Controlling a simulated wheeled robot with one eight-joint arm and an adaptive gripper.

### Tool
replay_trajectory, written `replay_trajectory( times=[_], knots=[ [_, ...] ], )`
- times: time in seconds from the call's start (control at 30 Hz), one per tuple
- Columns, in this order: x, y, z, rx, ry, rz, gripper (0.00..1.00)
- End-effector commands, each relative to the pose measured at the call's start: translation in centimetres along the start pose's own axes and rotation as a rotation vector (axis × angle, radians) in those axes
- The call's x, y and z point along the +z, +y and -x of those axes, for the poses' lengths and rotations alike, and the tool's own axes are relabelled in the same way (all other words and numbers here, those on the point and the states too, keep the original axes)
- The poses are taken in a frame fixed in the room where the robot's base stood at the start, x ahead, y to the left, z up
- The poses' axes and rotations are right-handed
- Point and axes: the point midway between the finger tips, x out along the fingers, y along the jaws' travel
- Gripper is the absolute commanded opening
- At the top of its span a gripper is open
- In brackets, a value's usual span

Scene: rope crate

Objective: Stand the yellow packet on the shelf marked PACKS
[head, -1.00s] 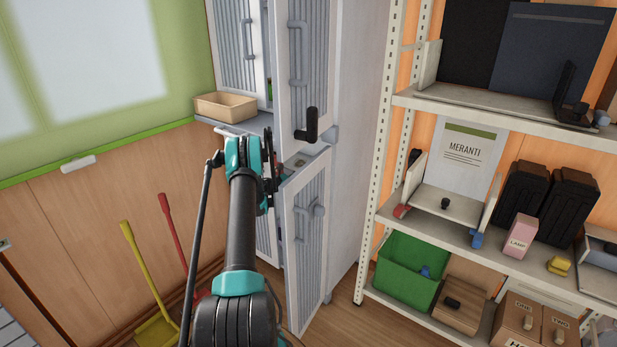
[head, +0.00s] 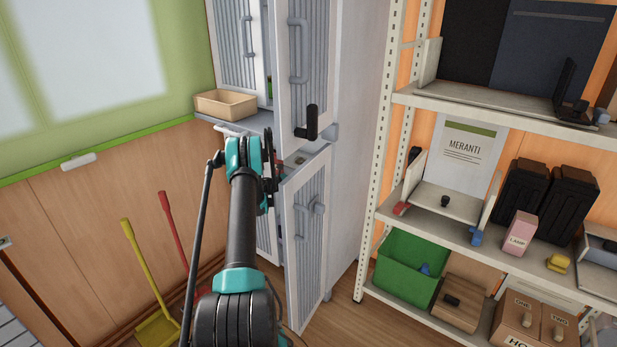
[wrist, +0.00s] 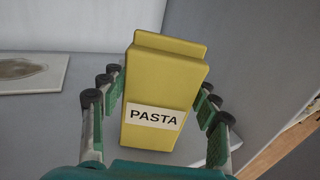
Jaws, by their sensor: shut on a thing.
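The yellow packet (wrist: 163,92), labelled PASTA, stands between the green-padded fingers of my gripper (wrist: 160,112) in the wrist view. The fingers are shut on its two sides. In the head view my gripper (head: 268,168) is at the opening of the grey cabinet, beside the open lower door (head: 306,240). The packet is hidden there behind my arm. In the wrist view a pale grey surface (wrist: 50,120) lies below and behind the packet; I cannot tell whether the packet touches it. No PACKS sign is readable.
A beige tray (head: 225,103) sits on the cabinet's ledge at left. The upper door (head: 303,60) is ajar, with a black handle sticking out. White shelving (head: 480,240) with a green crate (head: 408,275) stands at right. A flat pale board (wrist: 28,73) lies left of the packet.

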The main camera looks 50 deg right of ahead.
Motion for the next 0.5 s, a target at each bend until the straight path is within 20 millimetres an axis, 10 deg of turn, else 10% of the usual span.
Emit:
replay_trajectory(
  times=[0.2,0.23,0.5],
  knots=[
    [-0.30,0.01,0.00,0.000,-0.001,0.000,0.21],
    [-0.31,0.01,0.00,0.000,-0.001,0.000,0.62],
    [-0.30,0.01,0.00,0.000,0.000,0.000,0.85]
  ],
)
